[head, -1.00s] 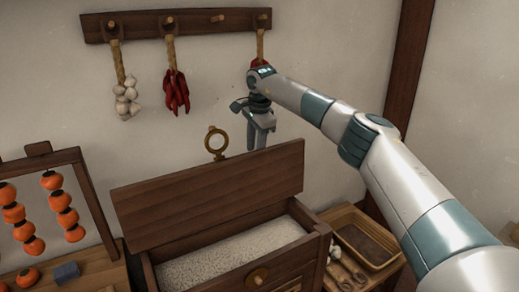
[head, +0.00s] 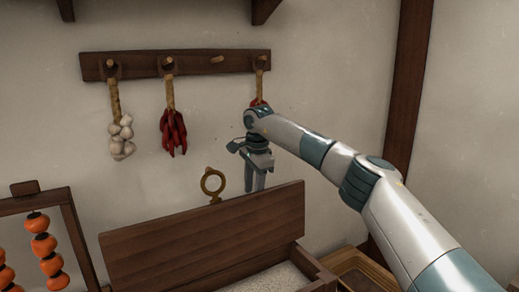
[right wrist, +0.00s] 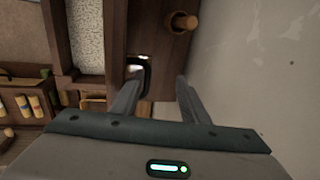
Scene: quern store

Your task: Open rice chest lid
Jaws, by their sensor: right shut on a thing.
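The rice chest lid (head: 195,240) is a brown wooden board standing raised and tilted up at the back of the chest (head: 318,268) in the head view. White rice (head: 268,280) shows in the open chest, and also in the right wrist view (right wrist: 87,40). My left gripper is not in view.
A peg rail (head: 190,62) above holds garlic (head: 120,137) and red chillies (head: 173,132). A frame with orange fruit (head: 43,245) stands left. A wooden tray (head: 360,268) lies right of the chest. The wall behind the lid is close.

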